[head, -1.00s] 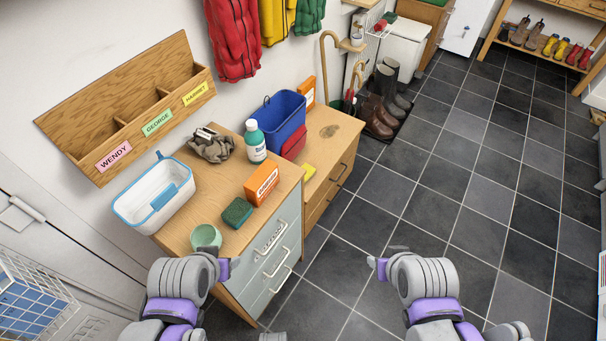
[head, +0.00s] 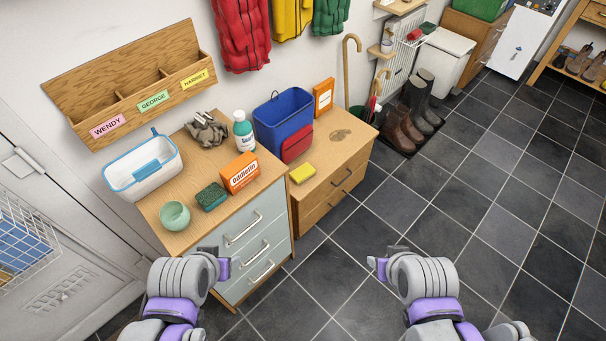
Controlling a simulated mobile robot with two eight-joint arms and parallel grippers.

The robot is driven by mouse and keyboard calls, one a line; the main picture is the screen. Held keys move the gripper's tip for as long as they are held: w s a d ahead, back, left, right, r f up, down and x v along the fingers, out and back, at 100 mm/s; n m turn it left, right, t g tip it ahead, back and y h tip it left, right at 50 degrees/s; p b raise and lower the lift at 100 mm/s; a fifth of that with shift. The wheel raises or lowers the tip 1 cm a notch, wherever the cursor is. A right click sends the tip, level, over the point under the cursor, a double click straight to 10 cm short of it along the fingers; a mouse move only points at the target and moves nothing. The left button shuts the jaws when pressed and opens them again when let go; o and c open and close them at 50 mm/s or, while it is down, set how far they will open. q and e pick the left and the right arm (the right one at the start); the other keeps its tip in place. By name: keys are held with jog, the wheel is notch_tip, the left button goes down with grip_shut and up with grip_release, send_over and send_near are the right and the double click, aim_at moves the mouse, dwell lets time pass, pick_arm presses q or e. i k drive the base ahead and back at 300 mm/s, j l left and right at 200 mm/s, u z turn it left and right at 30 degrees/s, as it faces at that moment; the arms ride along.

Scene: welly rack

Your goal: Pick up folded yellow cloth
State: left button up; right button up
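A small folded yellow cloth (head: 302,173) lies flat on the top of the low wooden drawer unit (head: 345,150), near its front left corner. It is just in front of the red item and the blue bucket. My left gripper (head: 222,264) is in front of the grey-fronted drawers, below and left of the cloth and apart from it. My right gripper (head: 378,264) is over the dark floor tiles, below and right of the cloth. Neither gripper touches anything. Their fingers are mostly hidden by my wrists, so their opening is unclear.
The taller grey-fronted drawer unit (head: 253,225) bears an orange box (head: 241,173), a green sponge (head: 211,196), a pale green bowl (head: 174,215) and a white bottle (head: 243,132). A blue bucket (head: 284,117) and red item (head: 297,144) stand behind the cloth. Boots (head: 411,115) stand right. The tiled floor is clear.

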aim_at(304, 172)
jog(key=u, duration=2.05)
jog(key=z, duration=2.05)
jog(key=i+l, duration=0.65)
jog(key=i+l+u, duration=0.15)
jog(key=u, duration=0.2)
jog(key=i+l+u, duration=0.1)
jog(key=l+u, duration=0.4)
jog(key=u, duration=0.2)
jog(key=i+l, duration=0.05)
